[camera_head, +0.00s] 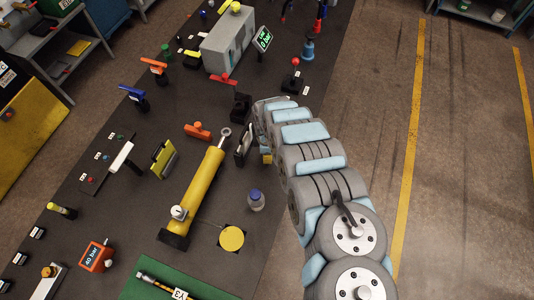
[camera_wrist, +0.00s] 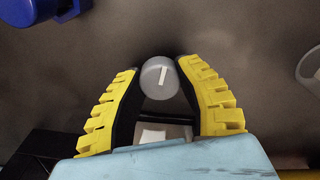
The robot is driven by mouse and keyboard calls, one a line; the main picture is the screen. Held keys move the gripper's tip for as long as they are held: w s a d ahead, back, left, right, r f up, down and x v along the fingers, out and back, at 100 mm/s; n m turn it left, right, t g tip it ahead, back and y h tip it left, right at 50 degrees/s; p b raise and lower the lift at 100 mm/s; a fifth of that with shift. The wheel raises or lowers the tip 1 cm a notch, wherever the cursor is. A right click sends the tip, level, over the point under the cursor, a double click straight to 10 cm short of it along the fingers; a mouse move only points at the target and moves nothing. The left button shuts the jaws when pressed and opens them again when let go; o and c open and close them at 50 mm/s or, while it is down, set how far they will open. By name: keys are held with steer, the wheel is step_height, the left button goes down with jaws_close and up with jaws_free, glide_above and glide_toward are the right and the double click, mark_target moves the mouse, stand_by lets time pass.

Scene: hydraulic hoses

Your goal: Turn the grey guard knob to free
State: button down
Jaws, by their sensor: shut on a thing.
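The grey guard knob (camera_wrist: 154,78) shows in the wrist view, round, with a short white line on its face. The line runs nearly upright, leaning a little to the right at the top. My gripper (camera_wrist: 163,66) has one yellow-and-black finger on each side of the knob and is shut on it. Below the knob, between the fingers, a grey part with a white patch shows, partly hidden by my wrist. In the head view my arm reaches to the middle of the dark bench, and it hides the knob and most of the gripper.
A yellow cylinder (camera_head: 200,185) with a gauge lies left of my arm. A grey box (camera_head: 229,42) and a red-knobbed lever (camera_head: 294,75) stand farther back. A blue part (camera_wrist: 35,10) fills the wrist view's upper left.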

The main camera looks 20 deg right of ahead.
steer(key=shift+n, duration=0.5)
steer(key=c, duration=0.6)
jaws_free()
steer(key=shift+r, duration=0.1)
steer(key=shift+w+d+r, duration=0.1)
steer(key=shift+r, duration=2.45)
step_height(320, 180, up, 7)
steer(key=shift+f, duration=0.15)
